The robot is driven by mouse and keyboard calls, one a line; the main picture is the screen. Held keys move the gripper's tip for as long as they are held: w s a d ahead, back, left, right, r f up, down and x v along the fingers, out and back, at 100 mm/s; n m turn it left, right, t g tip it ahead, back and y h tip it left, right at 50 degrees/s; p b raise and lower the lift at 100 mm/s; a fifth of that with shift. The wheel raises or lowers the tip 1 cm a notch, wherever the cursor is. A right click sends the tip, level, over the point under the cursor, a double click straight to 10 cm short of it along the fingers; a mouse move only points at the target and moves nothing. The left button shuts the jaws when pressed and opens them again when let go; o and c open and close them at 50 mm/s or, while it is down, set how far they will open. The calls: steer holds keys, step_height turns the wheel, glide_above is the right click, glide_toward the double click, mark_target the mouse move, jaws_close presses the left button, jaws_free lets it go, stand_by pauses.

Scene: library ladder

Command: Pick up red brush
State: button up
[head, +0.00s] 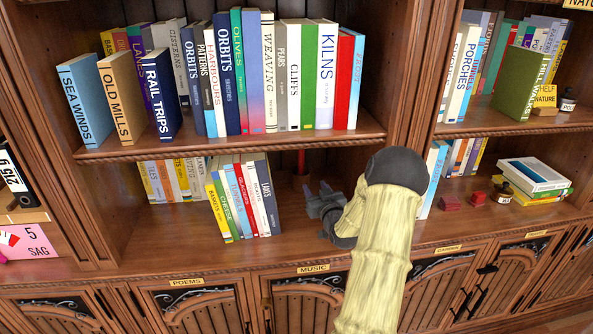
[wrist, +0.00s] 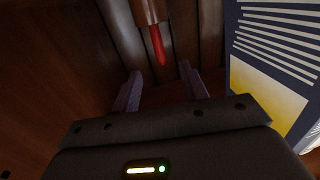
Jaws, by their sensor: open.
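The red brush (head: 301,161) shows in the head view as a narrow red upright piece at the back of the lower shelf, just under the upper shelf board. In the wrist view a slim red tapered part (wrist: 158,46) shows beyond my fingers, with a brown rounded piece at its upper end. My gripper (head: 318,199) is inside the lower bay, in front of the red piece and to the right of a row of books. In the wrist view my gripper (wrist: 162,88) is open, with nothing between its fingers. The red part is apart from both fingers.
Leaning books (head: 243,198) stand left of my gripper on the lower shelf. A book cover (wrist: 275,65) is close on the right in the wrist view. The upper shelf board (head: 240,138) is above.

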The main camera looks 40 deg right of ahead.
mark_target(302, 163)
steer(key=x, duration=0.4)
steer(key=p+x, duration=0.1)
steer(key=x, duration=0.2)
steer(key=p+x, duration=0.1)
steer(key=x, duration=0.3)
steer(key=shift+w+d, duration=0.25)
steer(key=shift+d, duration=0.15)
steer(key=shift+w, duration=0.1)
steer(key=shift+w+d+r+p, duration=0.1)
steer(key=shift+w+d+p, duration=0.05)
steer(key=shift+w+p, duration=0.15)
steer(key=shift+p+x, duration=0.6)
steer(key=shift+x, duration=1.55)
steer(key=shift+d, duration=0.1)
jaws_close()
